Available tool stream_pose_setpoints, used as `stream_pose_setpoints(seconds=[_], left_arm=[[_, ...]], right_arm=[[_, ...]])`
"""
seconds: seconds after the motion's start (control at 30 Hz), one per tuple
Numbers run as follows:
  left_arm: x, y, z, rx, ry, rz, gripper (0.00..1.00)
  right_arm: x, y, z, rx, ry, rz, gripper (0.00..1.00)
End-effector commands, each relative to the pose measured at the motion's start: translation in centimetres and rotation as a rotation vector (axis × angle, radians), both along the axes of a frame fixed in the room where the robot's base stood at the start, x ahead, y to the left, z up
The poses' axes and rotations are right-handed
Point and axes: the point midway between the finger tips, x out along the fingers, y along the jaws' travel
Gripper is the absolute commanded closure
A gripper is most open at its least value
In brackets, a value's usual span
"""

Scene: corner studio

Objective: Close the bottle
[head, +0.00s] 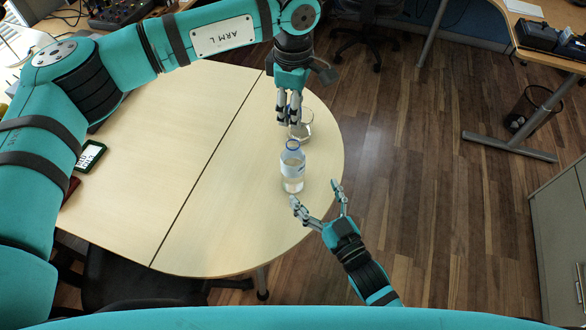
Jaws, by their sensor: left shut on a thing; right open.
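A clear bottle (292,171) with a bluish neck stands upright near the rounded right end of the pale table. My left gripper (289,123) points down just beyond the bottle's top, apart from it. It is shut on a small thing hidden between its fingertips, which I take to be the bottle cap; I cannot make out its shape. My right gripper (319,197) is open and empty, its fingers spread towards the bottle from the lower right, by the table's edge. I see nothing between its fingers.
A clear glass (306,131) stands right behind my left fingertips, partly hidden. The pale table (215,200) is bare left of the bottle. A dark device with a light screen (90,156) lies at the table's left. Wooden floor lies beyond the right edge.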

Motion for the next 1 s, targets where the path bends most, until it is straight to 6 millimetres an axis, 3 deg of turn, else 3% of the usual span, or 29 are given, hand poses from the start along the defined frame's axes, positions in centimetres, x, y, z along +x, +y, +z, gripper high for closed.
stream_pose_setpoints(seconds=[0.27,0.8,1.0], left_arm=[[0.0,0.0,0.0,0.0,-0.001,-0.001,0.78],[0.0,0.0,0.0,0.0,-0.001,-0.001,0.78],[0.0,0.0,0.0,0.0,-0.001,-0.002,0.78]], right_arm=[[0.6,0.2,0.0,0.0,0.001,-0.002,0.14],[8.7,4.4,0.0,0.0,0.001,-0.002,0.14],[10.4,5.2,0.0,-0.001,0.002,-0.002,0.14]])
